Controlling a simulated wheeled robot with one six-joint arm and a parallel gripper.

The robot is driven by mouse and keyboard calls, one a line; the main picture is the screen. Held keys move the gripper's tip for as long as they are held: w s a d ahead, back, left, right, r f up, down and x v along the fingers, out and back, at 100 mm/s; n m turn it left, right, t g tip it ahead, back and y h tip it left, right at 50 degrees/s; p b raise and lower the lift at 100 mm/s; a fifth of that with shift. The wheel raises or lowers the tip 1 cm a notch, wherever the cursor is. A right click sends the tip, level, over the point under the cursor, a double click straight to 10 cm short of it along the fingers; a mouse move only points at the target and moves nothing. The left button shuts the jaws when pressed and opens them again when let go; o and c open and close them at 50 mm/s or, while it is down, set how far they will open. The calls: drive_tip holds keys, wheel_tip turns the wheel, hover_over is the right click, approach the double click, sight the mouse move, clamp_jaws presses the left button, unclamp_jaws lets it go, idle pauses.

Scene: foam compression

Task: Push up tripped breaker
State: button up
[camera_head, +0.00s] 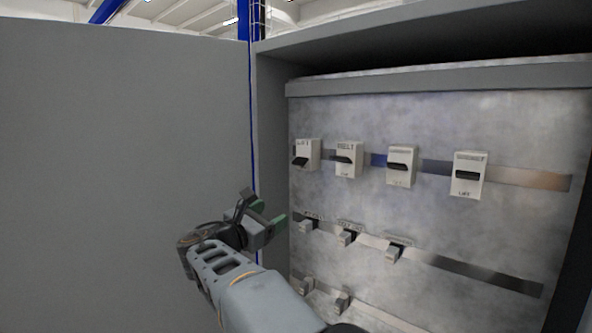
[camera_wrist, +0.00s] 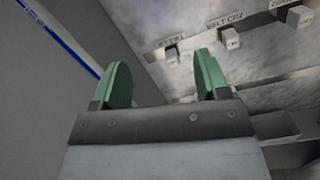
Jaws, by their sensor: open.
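The upper row holds several white breakers: one labelled LIFT (camera_head: 308,150) at the left, one labelled BELT (camera_head: 348,170), a third (camera_head: 399,180) and a fourth (camera_head: 466,190). The LIFT breaker's dark lever (camera_head: 300,162) sits low; the other levers look nearer mid-height. Smaller breakers (camera_head: 347,237) line the middle row. My gripper (camera_head: 266,214) is open and empty, left of the middle row and apart from the panel. In the wrist view, its green fingers (camera_wrist: 164,78) are spread, with a breaker (camera_wrist: 172,54) beyond them and another labelled breaker (camera_wrist: 230,38) to the right.
The grey cabinet's open door or side wall (camera_head: 120,170) fills the left, close to my gripper. The cabinet's top edge (camera_head: 430,30) overhangs the panel. Lower breakers (camera_head: 342,301) stand partly cut off at the bottom. Bare panel (camera_head: 470,235) separates the upper and middle rows.

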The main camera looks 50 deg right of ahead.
sight(298, 162)
drive_tip(key=w+d+r+n+h+p, duration=0.1)
drive_tip(key=d+r, duration=0.2)
drive_tip(key=w+d+r+n+h+p, duration=0.1)
drive_tip(key=d+r+p, duration=0.1)
drive_tip(key=d+r, duration=0.1)
drive_tip(key=w+d+r+h+p, duration=0.1)
drive_tip(key=d+r, duration=0.2)
drive_tip(key=d, duration=0.2)
drive_tip(key=shift+w+d+r+n+h+p, duration=0.15)
drive_tip(key=shift+d+r+n+h+p, duration=0.05)
drive_tip(key=shift+n+h+p, duration=0.2)
drive_tip(key=shift+x, duration=0.9)
drive_tip(key=shift+f, duration=0.1)
drive_tip(key=c, duration=0.9)
drive_tip(key=shift+p, duration=0.35)
